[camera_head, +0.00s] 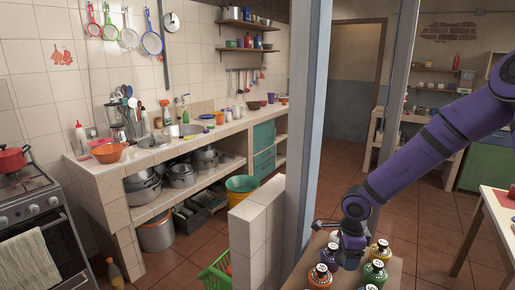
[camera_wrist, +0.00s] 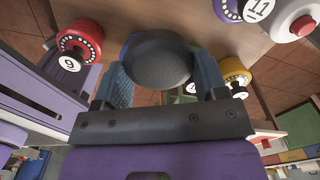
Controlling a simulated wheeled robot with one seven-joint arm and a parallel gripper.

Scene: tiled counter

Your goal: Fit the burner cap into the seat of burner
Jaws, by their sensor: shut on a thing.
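My gripper (camera_head: 350,258) is low over a small wooden table at the lower right of the head view, among several numbered round pieces. In the wrist view its blue-padded fingers (camera_wrist: 163,85) are shut on a dark, round, thick piece (camera_wrist: 157,58), which appears to be the burner cap. The cap is hidden in the head view. A stove (camera_head: 40,215) with a red pot (camera_head: 12,160) on its top stands at the far left of the head view. I cannot make out an empty burner seat in either view.
Close around my gripper stand an orange piece (camera_head: 319,278), a green piece (camera_head: 374,274), a yellow piece (camera_head: 380,250) and a purple piece (camera_head: 329,255). A grey post (camera_head: 305,120) and a low tiled wall (camera_head: 258,225) stand left of the table. A tiled counter (camera_head: 105,170) runs behind.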

